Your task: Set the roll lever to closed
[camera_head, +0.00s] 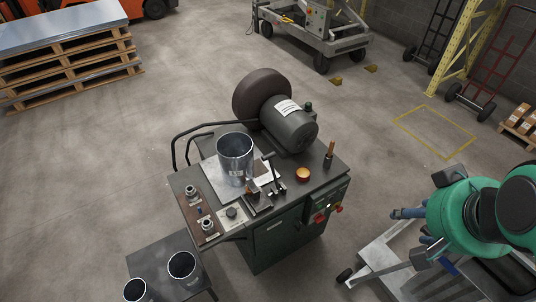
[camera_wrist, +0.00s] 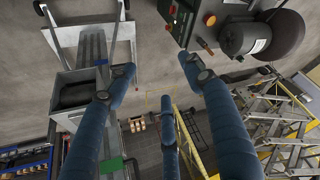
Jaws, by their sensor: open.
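The green forming machine (camera_head: 276,238) stands in the middle of the head view. A thin dark lever (camera_head: 271,164), which looks like the roll lever, rises from its top just right of a metal cylinder (camera_head: 235,158). I cannot tell its setting. My gripper (camera_head: 408,235) is well to the right of the machine, apart from it, with its blue fingers spread and empty. In the wrist view my gripper (camera_wrist: 157,80) is open over the floor, and part of the machine (camera_wrist: 182,20) shows at the top.
A grey motor (camera_head: 292,128) with a dark round wheel sits at the machine's back. A brass cup (camera_head: 302,174) and an upright wooden-handled tool (camera_head: 329,154) stand right of the lever. A side table (camera_head: 160,282) holds two metal cylinders.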

